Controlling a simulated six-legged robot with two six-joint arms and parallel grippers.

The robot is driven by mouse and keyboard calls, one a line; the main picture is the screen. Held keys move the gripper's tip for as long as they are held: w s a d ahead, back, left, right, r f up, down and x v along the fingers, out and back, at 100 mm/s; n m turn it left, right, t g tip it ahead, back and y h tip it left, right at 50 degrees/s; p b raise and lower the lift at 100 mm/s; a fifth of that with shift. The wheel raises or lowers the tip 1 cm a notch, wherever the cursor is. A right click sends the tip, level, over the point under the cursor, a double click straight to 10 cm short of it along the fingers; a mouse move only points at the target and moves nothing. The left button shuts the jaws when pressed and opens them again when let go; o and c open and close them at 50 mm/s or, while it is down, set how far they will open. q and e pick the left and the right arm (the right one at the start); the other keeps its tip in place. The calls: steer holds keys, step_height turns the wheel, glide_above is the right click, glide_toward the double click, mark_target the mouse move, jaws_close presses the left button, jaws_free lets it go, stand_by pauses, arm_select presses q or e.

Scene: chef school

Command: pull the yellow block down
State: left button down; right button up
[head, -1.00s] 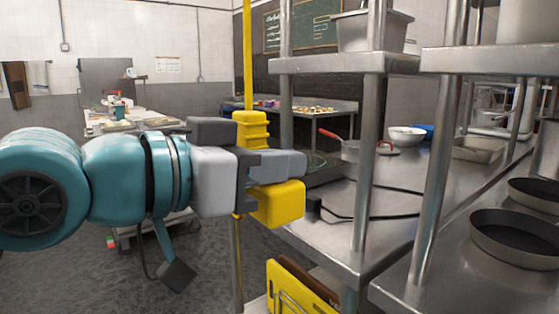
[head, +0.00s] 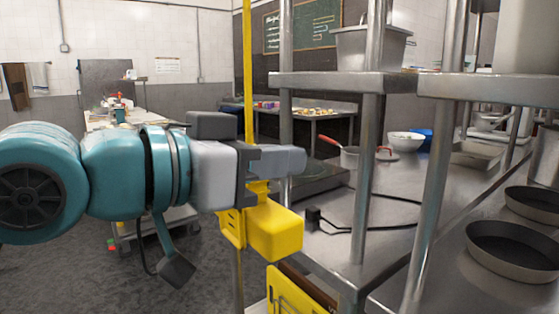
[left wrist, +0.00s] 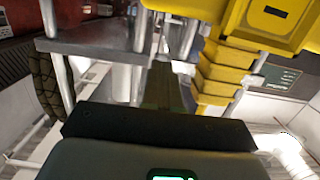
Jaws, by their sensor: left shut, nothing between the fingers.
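The yellow block (head: 275,232) is in the head view, just below my left gripper, with a narrower yellow part rising behind the jaws. A thin yellow upright strip (head: 248,70) runs above it to the top of the picture. My left gripper (head: 290,160) is shut and empty, level and pointing right, over the block. It hides part of the yellow piece; I cannot tell whether they touch. In the left wrist view the yellow block (left wrist: 270,22) is at the upper right, beside the dark fingers, with stepped yellow parts below it. My right gripper is not in view.
Steel shelving (head: 340,85) with upright posts stands close on the right. It holds a red-handled pan (head: 350,155), a white bowl (head: 406,142) and dark round pans (head: 510,250). A yellow board (head: 290,295) is low in front. Open floor lies at the left.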

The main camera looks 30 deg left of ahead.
arm_select(q)
steer(key=r+p+v, duration=0.1)
steer(key=p+v, duration=0.2)
steer(key=v, duration=0.5)
steer(key=shift+p, duration=0.35)
stand_by(0.7)
